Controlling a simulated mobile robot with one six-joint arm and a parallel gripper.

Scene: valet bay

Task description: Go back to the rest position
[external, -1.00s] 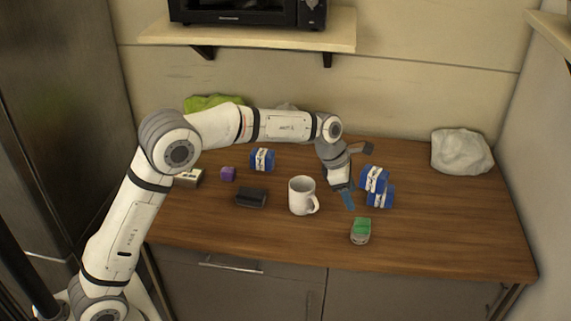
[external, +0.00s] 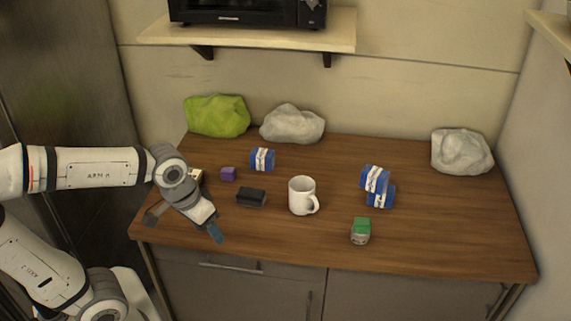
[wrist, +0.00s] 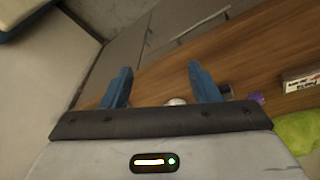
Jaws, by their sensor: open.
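My gripper (external: 216,232) is at the left end of the wooden counter in the external view, near its front edge, with its blue fingers pointing down and to the right. In the wrist view my gripper (wrist: 160,85) shows two blue fingers spread apart. Nothing is held between them; the counter and a small pale object (wrist: 175,102) show beyond the gap. My arm is folded back at the left of the external view.
On the counter (external: 420,240) are a white mug (external: 301,195), a dark block (external: 251,197), a purple cube (external: 228,174), blue-and-white boxes (external: 262,159), stacked boxes (external: 375,179), a green-topped item (external: 361,230) and bags (external: 216,116). A shelf (external: 270,37) holds a microwave (external: 245,12).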

